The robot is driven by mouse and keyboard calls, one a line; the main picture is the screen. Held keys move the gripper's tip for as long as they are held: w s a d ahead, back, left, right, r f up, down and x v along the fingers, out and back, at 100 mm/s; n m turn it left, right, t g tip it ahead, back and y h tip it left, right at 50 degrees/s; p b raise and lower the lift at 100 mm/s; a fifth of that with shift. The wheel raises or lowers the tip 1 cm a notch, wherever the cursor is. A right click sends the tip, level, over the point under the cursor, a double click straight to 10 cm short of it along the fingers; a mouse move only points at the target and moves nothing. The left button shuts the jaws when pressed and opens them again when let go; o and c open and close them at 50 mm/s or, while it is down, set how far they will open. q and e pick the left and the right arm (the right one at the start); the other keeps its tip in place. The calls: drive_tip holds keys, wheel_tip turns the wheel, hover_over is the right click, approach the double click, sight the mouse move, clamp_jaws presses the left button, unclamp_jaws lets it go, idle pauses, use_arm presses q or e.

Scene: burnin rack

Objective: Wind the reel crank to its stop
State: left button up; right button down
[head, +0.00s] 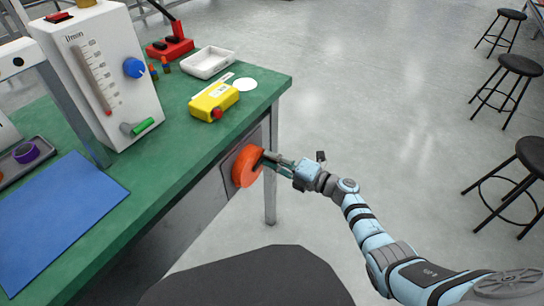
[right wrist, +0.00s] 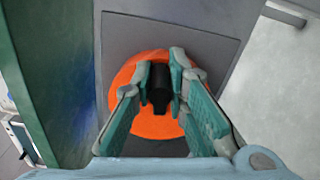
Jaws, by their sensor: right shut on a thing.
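The orange reel (head: 244,168) is mounted on a grey plate on the side of the green bench. It also shows in the right wrist view (right wrist: 155,127) as an orange disc facing the camera. Its black crank handle (right wrist: 160,94) sticks out toward me near the disc's middle. My right gripper (head: 268,161) reaches the reel from the right, with its fingers on both sides of the handle and shut on it. In the head view the fingers mostly hide the handle. My left gripper is not in view.
On the green bench top (head: 175,155) stand a white meter box (head: 125,110), a yellow device (head: 214,100), a white tray (head: 208,62) and a blue mat (head: 60,220). A bench leg (head: 271,190) is behind my right gripper. Black stools (head: 522,66) stand far right; the floor between is clear.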

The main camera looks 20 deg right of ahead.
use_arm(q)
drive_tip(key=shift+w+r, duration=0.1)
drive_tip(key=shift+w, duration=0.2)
use_arm(e)
drive_tip(key=shift+f+m, duration=0.5)
drive_tip(key=shift+m, duration=0.6)
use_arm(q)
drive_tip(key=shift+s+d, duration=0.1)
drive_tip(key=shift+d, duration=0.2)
use_arm(e)
drive_tip(key=shift+f, duration=0.1)
drive_tip(key=c, duration=1.6)
unclamp_jaws()
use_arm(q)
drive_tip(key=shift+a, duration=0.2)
use_arm(e)
drive_tip(key=v, duration=1.2)
